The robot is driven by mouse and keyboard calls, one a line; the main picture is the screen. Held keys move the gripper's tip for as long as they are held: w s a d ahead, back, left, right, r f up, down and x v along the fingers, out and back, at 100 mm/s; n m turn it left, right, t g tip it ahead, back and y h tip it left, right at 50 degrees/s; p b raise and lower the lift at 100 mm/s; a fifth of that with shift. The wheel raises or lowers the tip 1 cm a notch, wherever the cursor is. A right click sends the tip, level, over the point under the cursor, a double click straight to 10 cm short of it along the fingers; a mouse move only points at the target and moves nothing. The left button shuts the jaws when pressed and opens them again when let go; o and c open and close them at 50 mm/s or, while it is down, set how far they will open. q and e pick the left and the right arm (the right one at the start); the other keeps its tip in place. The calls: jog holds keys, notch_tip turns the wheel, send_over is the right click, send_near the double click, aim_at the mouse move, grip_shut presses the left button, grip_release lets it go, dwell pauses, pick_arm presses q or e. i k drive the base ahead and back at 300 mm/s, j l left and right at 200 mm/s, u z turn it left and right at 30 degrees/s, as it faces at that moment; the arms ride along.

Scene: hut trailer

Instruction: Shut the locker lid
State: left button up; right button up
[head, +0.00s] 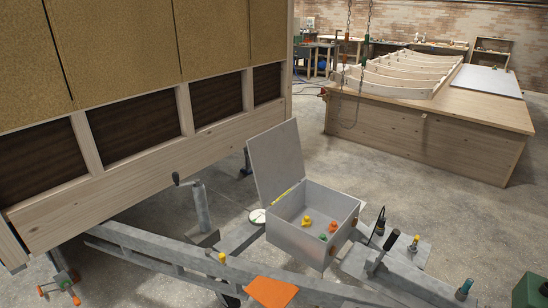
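The locker (300,240) is a grey box on the trailer's drawbar, right of the picture's middle. Its lid (275,160) is open and stands up from the left side, leaning slightly back. A yellow strip shows along the hinge side. Inside the locker lie a yellow item (307,222), an orange item (333,226) and a green item (323,237), all low on the floor of the box. Neither of my grippers shows in the head view.
The timber-framed hut wall (150,170) rises behind the lid on the left. A crank-handled post (200,208) stands left of the locker. Upright levers (391,240) stand close to its right. An orange plate (270,292) lies on the drawbar in front. A wooden bench (430,135) stands behind.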

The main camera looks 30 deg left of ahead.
aim_at(275, 154)
jog(key=j+z, duration=0.1)
jog(key=j, duration=0.6)
jog(key=k+j+z, duration=0.1)
jog(key=j, duration=0.55)
jog(key=k+j+z, duration=0.1)
jog(key=j, duration=0.55)
jog(key=k+j+z, duration=0.1)
jog(key=j, duration=0.6)
jog(key=k+j+z, duration=0.1)
jog(key=j, duration=0.55)
jog(key=k+j+z, duration=0.1)
jog(key=k+j, duration=0.2)
jog(key=j, duration=0.3)
jog(key=k+j+z, duration=0.1)
jog(key=j, duration=0.55)
jog(key=k+j+z, duration=0.1)
jog(key=k+j, duration=0.2)
jog(key=j, duration=0.3)
